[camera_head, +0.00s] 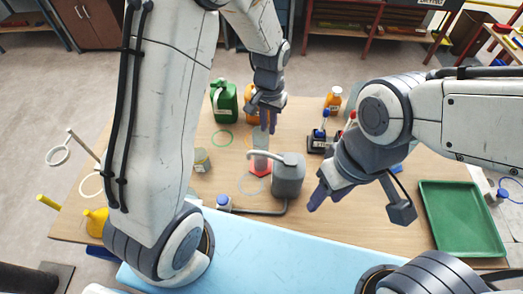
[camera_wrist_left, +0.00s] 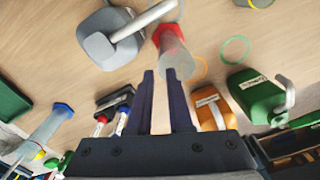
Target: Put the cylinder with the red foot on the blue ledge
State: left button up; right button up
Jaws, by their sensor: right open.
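The clear cylinder with the red foot (camera_head: 261,160) stands upright on the wooden table, left of a grey jug. In the left wrist view the cylinder (camera_wrist_left: 174,48) lies just beyond the fingertips, its red foot farther away. My left gripper (camera_head: 268,125) points down above it. In the wrist view its fingers (camera_wrist_left: 161,76) are apart with nothing between them, and the cylinder is offset toward the right finger. My right gripper (camera_head: 318,194) is open and empty, right of the jug. A light blue ledge (camera_head: 270,245) runs along the table's near side.
The grey jug (camera_head: 289,178) stands close beside the cylinder. A green can (camera_head: 224,103) and an orange bottle (camera_head: 249,104) stand behind. A cylinder with a blue foot (camera_wrist_left: 48,128) shows in the wrist view. A green tray (camera_head: 462,220) lies at right.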

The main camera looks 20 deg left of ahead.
pick_arm(q)
notch_tip(320, 180, down, 10)
jog(key=p, duration=0.2)
jog(key=shift+r, duration=0.2)
jog(key=shift+s, duration=0.1)
grip_shut()
dwell(1.3)
